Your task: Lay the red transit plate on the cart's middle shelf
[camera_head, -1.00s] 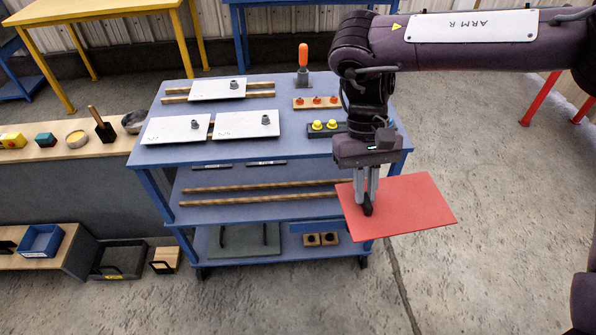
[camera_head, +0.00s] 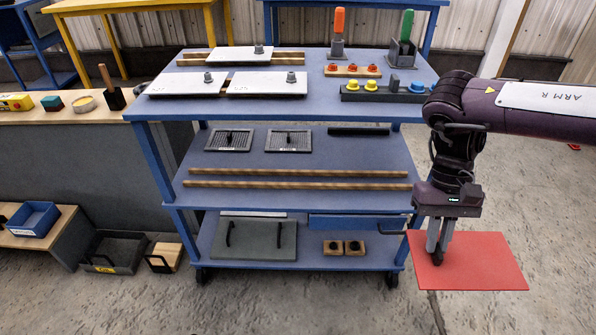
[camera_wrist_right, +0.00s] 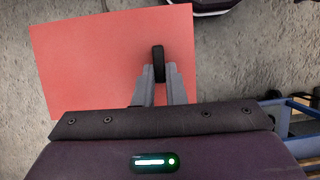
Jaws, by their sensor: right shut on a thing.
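The red transit plate (camera_head: 480,262) is a flat red sheet with a dark upright handle, held level to the right of the cart. My right gripper (camera_head: 437,252) is shut on that handle, near the plate's left side in the head view. In the right wrist view the plate (camera_wrist_right: 90,60) spreads out beyond the fingers (camera_wrist_right: 160,80), which pinch the black handle. The cart's middle shelf (camera_head: 300,165) is blue and carries two wooden rails (camera_head: 300,172). The plate is outside the cart, lower than the middle shelf in the picture. My left gripper is out of view.
Two dark grilles (camera_head: 229,140) and a black bar (camera_head: 360,131) lie behind the rails. The top shelf (camera_head: 300,110) holds white plates, knobs and tools. The bottom shelf has a grey panel (camera_head: 255,240) and a blue drawer (camera_head: 358,222). Open floor lies to the right.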

